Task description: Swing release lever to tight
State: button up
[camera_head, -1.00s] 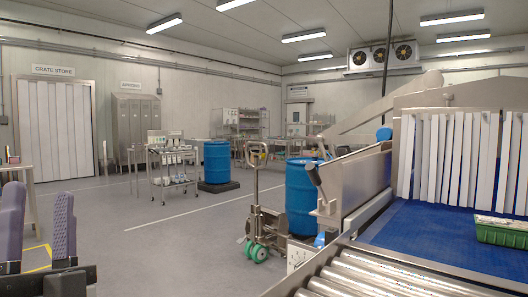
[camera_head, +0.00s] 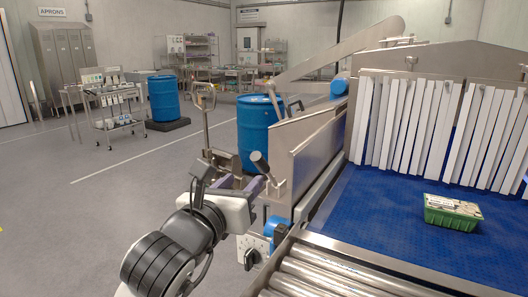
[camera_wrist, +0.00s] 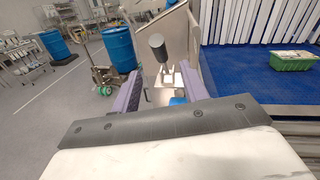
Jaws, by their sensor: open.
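The release lever has a dark cylindrical grip (camera_head: 261,162) and a metal stem, on the left side of the steel conveyor frame (camera_head: 318,150). In the wrist view its grip (camera_wrist: 157,45) stands up beyond and between my finger tips, tilted a little left. My gripper (camera_head: 232,180) is just left of the lever in the head view. In the wrist view my gripper (camera_wrist: 161,75) shows two purple-grey fingers spread apart with nothing between them but the view of the lever's base. Contact with the lever is not visible. No tight marking can be read.
A blue belt (camera_head: 370,210) carries a green punnet (camera_head: 452,212) before white strip curtains (camera_head: 410,125). Steel rollers (camera_head: 330,275) lie in front. A plate with a black knob (camera_head: 250,258) sits below the lever. A blue drum (camera_head: 256,130) and pallet jack stand behind. Floor left is open.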

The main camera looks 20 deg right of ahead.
aim_at(264, 160)
jog(key=p+x, duration=0.3)
jog(key=x, duration=0.9)
jog(key=shift+p, duration=0.35)
grip_shut()
